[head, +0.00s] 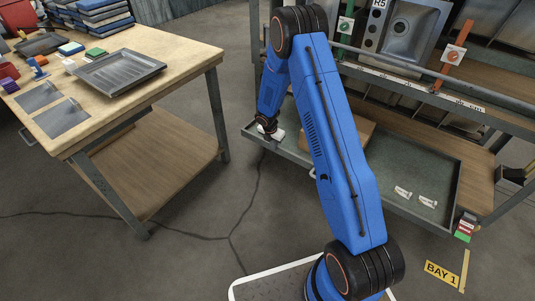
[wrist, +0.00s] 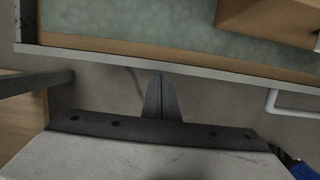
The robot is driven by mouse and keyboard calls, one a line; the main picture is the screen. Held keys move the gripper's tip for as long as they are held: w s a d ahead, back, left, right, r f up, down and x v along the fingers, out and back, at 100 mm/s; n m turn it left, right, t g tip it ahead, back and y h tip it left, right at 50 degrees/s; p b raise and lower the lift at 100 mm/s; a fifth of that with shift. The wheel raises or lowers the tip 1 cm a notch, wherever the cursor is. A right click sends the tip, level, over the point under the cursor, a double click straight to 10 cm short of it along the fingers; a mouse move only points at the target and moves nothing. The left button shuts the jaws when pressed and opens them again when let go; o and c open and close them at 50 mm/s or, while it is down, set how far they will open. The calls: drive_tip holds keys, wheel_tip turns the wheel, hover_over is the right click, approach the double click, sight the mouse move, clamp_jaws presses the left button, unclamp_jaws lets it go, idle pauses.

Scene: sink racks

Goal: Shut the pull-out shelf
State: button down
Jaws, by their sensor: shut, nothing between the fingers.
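The pull-out shelf (head: 425,172) is a grey-green tray standing out from the rack's lower part, in the middle and right of the head view. My gripper (head: 268,139) is at its front rim, near the left end. In the wrist view the shut, empty fingers (wrist: 161,76) point at the shelf's pale front rim (wrist: 90,58), with their tips very close to it. I cannot tell whether they touch. The shelf's white handle (wrist: 291,104) is to the right of the fingers. In the head view my arm hides part of the shelf.
A brown box (head: 350,131) and white fittings (head: 403,191) lie on the shelf. A wooden workbench (head: 125,98) with trays stands at the left. Orange (head: 452,60) and green (head: 345,28) upright handles are on the rack above.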

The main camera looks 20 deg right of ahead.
hover_over(295, 131)
drive_tip(key=shift+a, duration=0.2)
drive_tip(key=shift+w+d+r, duration=0.15)
drive_tip(key=shift+d, duration=0.05)
